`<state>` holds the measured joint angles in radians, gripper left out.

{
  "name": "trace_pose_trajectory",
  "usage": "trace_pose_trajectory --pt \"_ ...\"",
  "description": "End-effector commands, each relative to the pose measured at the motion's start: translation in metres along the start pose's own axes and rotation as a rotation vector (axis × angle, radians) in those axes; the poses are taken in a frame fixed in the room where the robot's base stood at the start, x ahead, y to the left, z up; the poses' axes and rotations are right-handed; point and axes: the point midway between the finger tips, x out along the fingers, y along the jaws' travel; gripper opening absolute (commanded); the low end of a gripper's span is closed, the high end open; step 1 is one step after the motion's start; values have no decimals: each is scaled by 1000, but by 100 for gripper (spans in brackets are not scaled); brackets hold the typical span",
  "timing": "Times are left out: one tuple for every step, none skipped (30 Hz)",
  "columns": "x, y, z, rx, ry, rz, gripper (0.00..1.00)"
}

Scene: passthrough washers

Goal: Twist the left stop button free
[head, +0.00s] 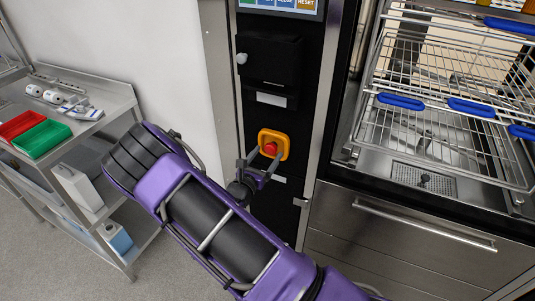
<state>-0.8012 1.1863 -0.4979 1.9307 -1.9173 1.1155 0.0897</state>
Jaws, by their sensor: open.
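The stop button (269,148) is a red knob on a yellow-orange plate (285,141), set on the black vertical panel of the washer. My gripper (262,158) is at the button, with one finger showing on its left and the other at its lower right. The fingers are apart, and the red knob shows between their tips. I cannot tell whether either finger touches it. The lower part of the plate is partly hidden by the gripper.
The washer's open chamber with wire racks (440,80) and blue clips is to the right, above a steel drawer front with a handle (425,225). A steel shelf cart (110,100) with a red tray (20,125) and a green tray (42,139) stands at left.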

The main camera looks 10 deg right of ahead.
Motion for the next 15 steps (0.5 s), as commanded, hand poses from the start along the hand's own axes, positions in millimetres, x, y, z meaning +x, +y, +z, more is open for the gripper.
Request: trace_pose_trajectory --pt "5 0 0 0 -1 0 82" --pt "6 0 0 0 0 0 82" --pt "8 0 0 0 0 0 82" --pt "10 0 0 0 0 0 82" --pt "10 0 0 0 0 0 82" --pt "11 0 0 0 1 0 82" --pt "11 0 0 0 1 0 82" --pt "11 0 0 0 1 0 82" --pt "11 0 0 0 1 0 82" --pt "11 0 0 0 1 0 82" --pt "11 0 0 0 1 0 82" --pt "11 0 0 0 1 0 82" --pt "11 0 0 0 0 0 80" --pt "11 0 0 0 0 0 75" --pt "11 0 0 0 0 0 68"
